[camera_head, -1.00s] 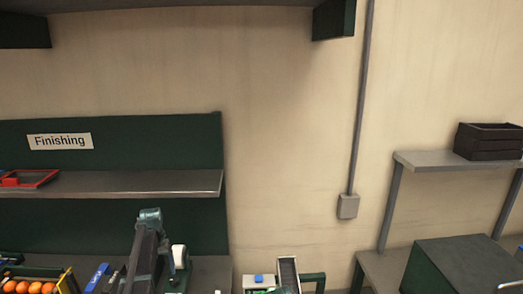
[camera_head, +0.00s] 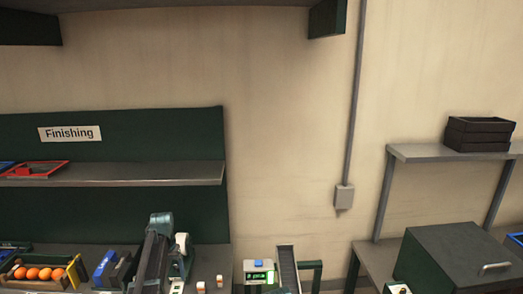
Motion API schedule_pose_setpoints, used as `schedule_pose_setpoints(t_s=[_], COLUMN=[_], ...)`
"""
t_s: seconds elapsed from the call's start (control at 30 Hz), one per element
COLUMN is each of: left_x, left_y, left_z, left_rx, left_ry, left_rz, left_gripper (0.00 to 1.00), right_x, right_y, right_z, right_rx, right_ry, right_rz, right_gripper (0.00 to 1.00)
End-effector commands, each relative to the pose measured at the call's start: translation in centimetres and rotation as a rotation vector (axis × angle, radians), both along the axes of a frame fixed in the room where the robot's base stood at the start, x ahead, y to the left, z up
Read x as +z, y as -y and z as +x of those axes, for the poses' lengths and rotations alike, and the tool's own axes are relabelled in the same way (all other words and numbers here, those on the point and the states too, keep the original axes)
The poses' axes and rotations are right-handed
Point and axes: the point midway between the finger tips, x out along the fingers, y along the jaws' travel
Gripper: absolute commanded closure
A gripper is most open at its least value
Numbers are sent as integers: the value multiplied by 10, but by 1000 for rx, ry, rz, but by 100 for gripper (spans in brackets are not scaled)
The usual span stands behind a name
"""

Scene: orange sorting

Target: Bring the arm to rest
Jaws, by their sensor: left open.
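My right gripper is not in view.
A crate of oranges (camera_head: 75,272) and a blue box (camera_head: 103,267) stand at the lower left. A scale (camera_head: 260,272) stands right of the arm. A red tray (camera_head: 62,163) lies on the shelf. A dark green box (camera_head: 455,250) and a black crate (camera_head: 480,134) are at right.

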Motion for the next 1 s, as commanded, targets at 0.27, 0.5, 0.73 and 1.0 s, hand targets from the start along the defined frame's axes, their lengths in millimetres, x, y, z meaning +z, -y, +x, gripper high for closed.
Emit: schedule_pose_setpoints(t_s=[0.27,0.5,0.73,1.0], left_x=[-24,-60,-100,-116], left_y=[67,155,232,259], left_z=[-44,-123,-234,-292], left_rx=[-71,-184,-329,-408], left_ry=[-11,-25,-37,-41], left_rz=[13,35,70,93], left_gripper=[18,18,18,18], right_x=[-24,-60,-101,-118], right_y=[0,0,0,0], right_z=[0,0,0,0], right_rx=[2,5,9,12], right_ry=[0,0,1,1], right_rz=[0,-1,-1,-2], right_gripper=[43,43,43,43])
